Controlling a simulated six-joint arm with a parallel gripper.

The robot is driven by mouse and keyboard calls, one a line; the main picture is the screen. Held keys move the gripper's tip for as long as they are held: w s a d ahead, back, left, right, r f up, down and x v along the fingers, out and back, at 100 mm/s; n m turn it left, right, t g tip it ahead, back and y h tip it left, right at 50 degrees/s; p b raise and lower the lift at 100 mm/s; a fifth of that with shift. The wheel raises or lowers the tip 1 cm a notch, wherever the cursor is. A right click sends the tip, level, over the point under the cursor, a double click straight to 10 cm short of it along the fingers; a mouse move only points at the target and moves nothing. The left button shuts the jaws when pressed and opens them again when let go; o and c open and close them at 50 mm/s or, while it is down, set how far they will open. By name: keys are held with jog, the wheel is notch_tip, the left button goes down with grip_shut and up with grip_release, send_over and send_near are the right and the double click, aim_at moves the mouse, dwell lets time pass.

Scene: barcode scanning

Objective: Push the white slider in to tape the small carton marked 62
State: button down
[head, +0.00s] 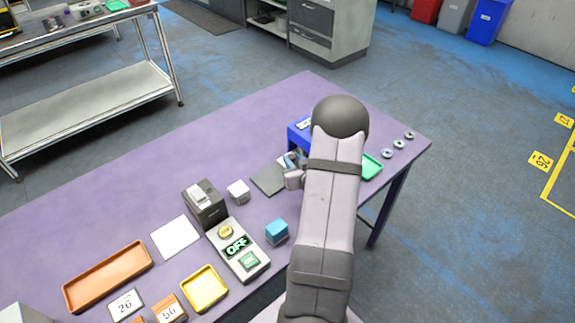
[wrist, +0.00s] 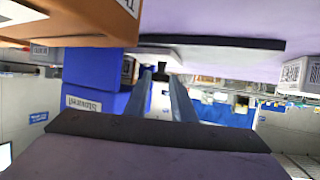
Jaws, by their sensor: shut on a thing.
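My gripper (wrist: 162,80) is at the blue fixture; in the head view (head: 293,168) my arm covers most of that spot. In the wrist view its two fingers are close together, with a small whitish part, seemingly the white slider (wrist: 160,54), at their tips. The blue fixture (wrist: 98,82) shows beside the fingers in the wrist view, and its left part (head: 298,133) shows in the head view. A brown, carton-like thing (wrist: 60,26) with a white label is at upper left in the wrist view. I cannot read 62 on it.
A dark plate (head: 268,180), a white cube (head: 238,191), a blue cube (head: 277,231) and a switch panel reading OFF (head: 238,248) lie left of my arm. A green tray (head: 371,166) and rings (head: 398,143) lie right. Trays and numbered pieces fill the front left.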

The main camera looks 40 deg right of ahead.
jog(key=shift+d+r, duration=0.1)
jog(key=shift+d, duration=0.15)
jog(key=c, duration=1.5)
grip_release()
jog(key=shift+d, duration=0.1)
jog(key=shift+c, duration=0.2)
jog(key=shift+s, duration=0.1)
jog(key=shift+b+v, duration=0.65)
jog(key=shift+v, duration=2.95)
